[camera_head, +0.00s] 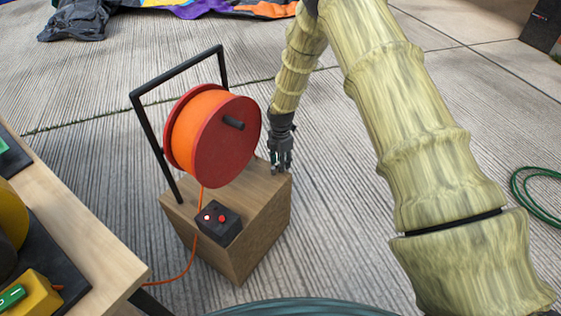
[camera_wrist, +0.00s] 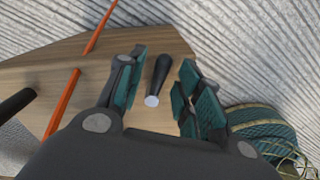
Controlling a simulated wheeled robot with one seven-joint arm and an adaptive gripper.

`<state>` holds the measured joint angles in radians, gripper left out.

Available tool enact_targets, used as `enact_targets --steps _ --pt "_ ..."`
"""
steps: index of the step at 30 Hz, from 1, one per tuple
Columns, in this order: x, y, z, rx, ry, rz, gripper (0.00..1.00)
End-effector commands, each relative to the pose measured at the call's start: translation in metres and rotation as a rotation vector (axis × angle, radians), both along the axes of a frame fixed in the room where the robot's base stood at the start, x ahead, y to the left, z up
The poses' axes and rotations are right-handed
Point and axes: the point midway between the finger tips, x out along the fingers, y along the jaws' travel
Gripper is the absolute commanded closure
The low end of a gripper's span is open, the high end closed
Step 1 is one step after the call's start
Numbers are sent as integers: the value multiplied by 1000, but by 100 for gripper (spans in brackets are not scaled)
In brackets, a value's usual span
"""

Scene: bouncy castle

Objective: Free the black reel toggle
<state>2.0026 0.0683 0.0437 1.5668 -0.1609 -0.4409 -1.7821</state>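The black toggle (camera_wrist: 158,76) is a short dark lever with a pale, round end, on the wooden box top in the wrist view. My gripper (camera_wrist: 162,72) is open, with one teal-padded finger on each side of the toggle. Gaps show between the toggle and both pads. In the head view my gripper (camera_head: 281,163) points down at the right back corner of the wooden box (camera_head: 255,225), beside the reel; the toggle cannot be made out there. The reel (camera_head: 226,142) has red flanges and orange cord, and stands on the box.
A black frame handle (camera_head: 150,140) rises around the reel. A black control box (camera_head: 219,223) with a red button and a light sits on the box's front. Orange cord (camera_head: 188,262) runs to a table (camera_head: 85,235) at left. Green hose (camera_head: 535,195) lies at right.

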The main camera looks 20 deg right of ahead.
Motion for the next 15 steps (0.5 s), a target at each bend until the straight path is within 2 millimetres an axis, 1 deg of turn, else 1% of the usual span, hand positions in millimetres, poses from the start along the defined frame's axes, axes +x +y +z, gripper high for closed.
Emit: enact_targets --steps 1,5,6,15 --pt "0 0 0 0 0 0 68" --pt "0 0 0 0 0 0 92" --pt "0 0 0 0 0 0 99" --pt "0 0 1 0 0 -12 100"
